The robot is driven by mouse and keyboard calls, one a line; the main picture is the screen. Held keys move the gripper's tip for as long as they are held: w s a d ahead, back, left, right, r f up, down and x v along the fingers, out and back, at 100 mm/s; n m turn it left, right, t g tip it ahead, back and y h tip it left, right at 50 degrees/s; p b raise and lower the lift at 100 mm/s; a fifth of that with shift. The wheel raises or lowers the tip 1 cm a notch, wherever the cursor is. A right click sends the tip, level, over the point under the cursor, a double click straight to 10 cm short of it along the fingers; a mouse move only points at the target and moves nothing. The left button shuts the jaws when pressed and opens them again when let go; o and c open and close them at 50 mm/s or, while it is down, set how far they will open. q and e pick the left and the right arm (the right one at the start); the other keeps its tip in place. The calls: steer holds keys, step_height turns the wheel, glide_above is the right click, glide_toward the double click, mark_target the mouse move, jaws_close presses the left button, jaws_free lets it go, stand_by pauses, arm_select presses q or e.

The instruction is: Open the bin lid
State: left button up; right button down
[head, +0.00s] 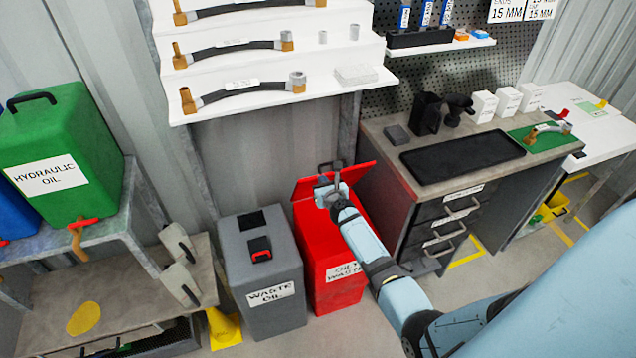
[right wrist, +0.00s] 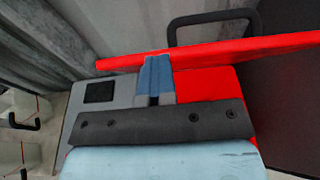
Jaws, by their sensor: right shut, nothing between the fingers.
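The red oily waste bin (head: 315,255) stands on the floor at the middle of the head view. Its red lid (head: 357,174) is partly raised and tilted, with a dark handle (head: 330,165) on it. In the right wrist view the lid (right wrist: 230,51) shows nearly edge-on, with its black handle (right wrist: 210,17) beyond. My right gripper (head: 327,182) is shut and empty at the lid. Its blue-grey fingers (right wrist: 155,80) reach up to the lid's edge; whether they touch it I cannot tell. My arm hides part of the bin. My left gripper is not in view.
The grey waste oil bin (head: 265,285) stands close left of the red bin. A drawer cabinet (head: 440,225) stands close on the right. White stepped shelves with hoses (head: 270,90) hang above. A green oil container (head: 60,150) stands on the left rack.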

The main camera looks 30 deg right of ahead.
steer(key=w+r, duration=0.1)
steer(key=w, duration=0.1)
steer(key=w+d+r, duration=0.1)
steer(key=w, duration=0.1)
steer(key=w+d+r, duration=0.1)
steer(key=w, duration=0.1)
steer(key=shift+w+r, duration=0.25)
steer(key=shift+w, duration=0.05)
arm_select(q)
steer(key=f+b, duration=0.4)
steer(key=b, duration=0.1)
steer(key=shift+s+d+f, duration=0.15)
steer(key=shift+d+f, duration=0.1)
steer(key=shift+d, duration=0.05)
arm_select(e)
steer(key=w+d+r, duration=0.1)
steer(key=w+d, duration=0.1)
steer(key=w, duration=0.7)
steer(key=shift+w+d+r, duration=0.15)
steer(key=shift+w+r, duration=0.25)
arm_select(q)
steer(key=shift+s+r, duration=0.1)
arm_select(e)
steer(key=shift+s, duration=0.1)
